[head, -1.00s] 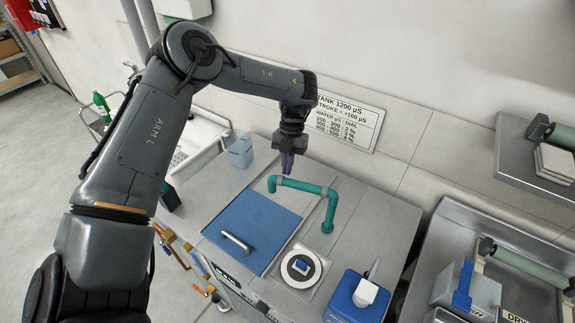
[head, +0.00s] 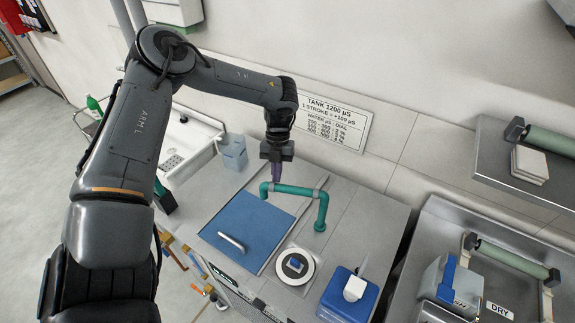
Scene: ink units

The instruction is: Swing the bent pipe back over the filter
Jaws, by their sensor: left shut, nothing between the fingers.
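A round white fitting with a blue centre (head: 296,265) lies in front of the pipe. I cannot tell whether it is the filter. My right gripper is out of view.
A blue container with a white top (head: 346,293) stands front right of the pipe. A light blue box (head: 233,152) stands behind the blue panel. A wall sign (head: 334,124) hangs behind. A steel tray with a green roller (head: 512,259) is at right.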

